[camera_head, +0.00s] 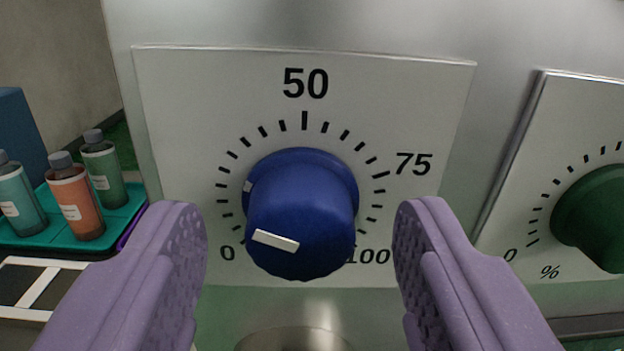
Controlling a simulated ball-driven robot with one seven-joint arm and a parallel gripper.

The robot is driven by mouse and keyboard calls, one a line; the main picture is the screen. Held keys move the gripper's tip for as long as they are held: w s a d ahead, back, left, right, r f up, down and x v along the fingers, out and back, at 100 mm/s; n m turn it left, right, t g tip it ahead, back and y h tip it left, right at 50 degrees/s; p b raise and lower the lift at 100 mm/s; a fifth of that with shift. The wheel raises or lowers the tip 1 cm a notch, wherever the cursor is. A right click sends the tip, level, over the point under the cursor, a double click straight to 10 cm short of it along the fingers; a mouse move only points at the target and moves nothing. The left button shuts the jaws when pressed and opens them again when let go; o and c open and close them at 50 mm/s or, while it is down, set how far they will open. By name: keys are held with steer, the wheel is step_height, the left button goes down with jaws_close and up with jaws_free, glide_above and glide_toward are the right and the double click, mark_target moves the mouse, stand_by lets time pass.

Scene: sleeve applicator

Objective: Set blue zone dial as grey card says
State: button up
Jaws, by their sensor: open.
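The blue dial (301,205) sits on a pale scale plate (170,85) marked 0, 50, 75 and 100. No number shows at the left of the scale. The white line (276,240) on the knob's face points left and slightly up. A white mark on the knob's rim also sits at the left, beside the ticks between 0 and 50, on the lower part of that stretch. My gripper (302,235) is open, with one purple finger on each side of the knob and a gap on both sides. No grey card is in view.
A green dial (592,215) on its own plate with 0 and % is at the right. At the left, several bottles, one orange (76,200), stand on a teal tray (120,222). A round metal part (290,340) lies below the dial.

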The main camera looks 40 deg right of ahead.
steer(key=shift+w+d, duration=0.25)
steer(key=shift+w, duration=0.1)
steer(key=c, duration=1)
steer(key=shift+c, duration=0.2)
steer(key=shift+b, duration=0.45)
